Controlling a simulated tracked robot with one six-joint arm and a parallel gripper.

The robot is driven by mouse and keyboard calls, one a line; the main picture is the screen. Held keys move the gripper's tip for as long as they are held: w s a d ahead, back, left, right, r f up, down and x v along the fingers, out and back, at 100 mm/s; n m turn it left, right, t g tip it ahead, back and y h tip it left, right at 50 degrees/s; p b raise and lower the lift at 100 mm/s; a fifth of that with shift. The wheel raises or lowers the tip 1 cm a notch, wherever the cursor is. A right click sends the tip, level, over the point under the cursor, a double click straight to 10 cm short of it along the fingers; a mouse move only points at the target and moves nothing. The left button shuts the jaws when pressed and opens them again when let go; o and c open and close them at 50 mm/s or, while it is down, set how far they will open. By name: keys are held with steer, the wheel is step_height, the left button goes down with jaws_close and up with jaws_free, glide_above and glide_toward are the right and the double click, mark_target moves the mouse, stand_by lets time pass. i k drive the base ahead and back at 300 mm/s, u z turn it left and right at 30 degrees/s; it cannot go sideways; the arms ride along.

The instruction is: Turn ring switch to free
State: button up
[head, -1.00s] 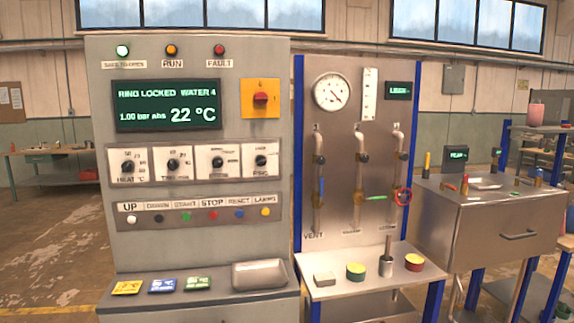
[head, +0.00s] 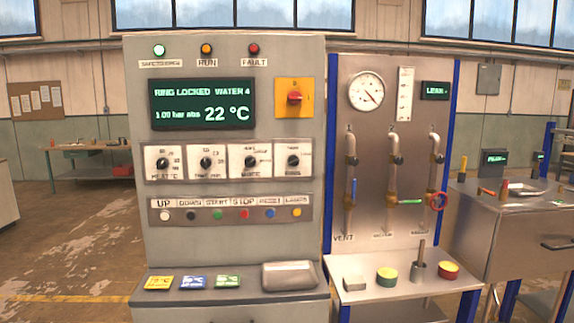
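The ring switch (head: 293,161) is a black rotary knob on a white plate, the rightmost in the row of knobs on the grey control cabinet. Its label below seems to read RING; the small position marks and the exact pointer direction are too small to read. The cabinet's green display (head: 202,104) reads RING LOCKED, WATER 4, 1.00 bar abs and 22 °C. My gripper is not in view.
A red main switch on a yellow plate (head: 294,98) sits above the ring switch, and a row of push buttons (head: 230,214) below. A grey rounded object (head: 289,275) lies on the cabinet's ledge. The valve panel (head: 373,130) stands right.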

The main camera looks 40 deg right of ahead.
mark_target(293, 160)
steer(key=i, duration=0.95)
steer(key=z, duration=0.05)
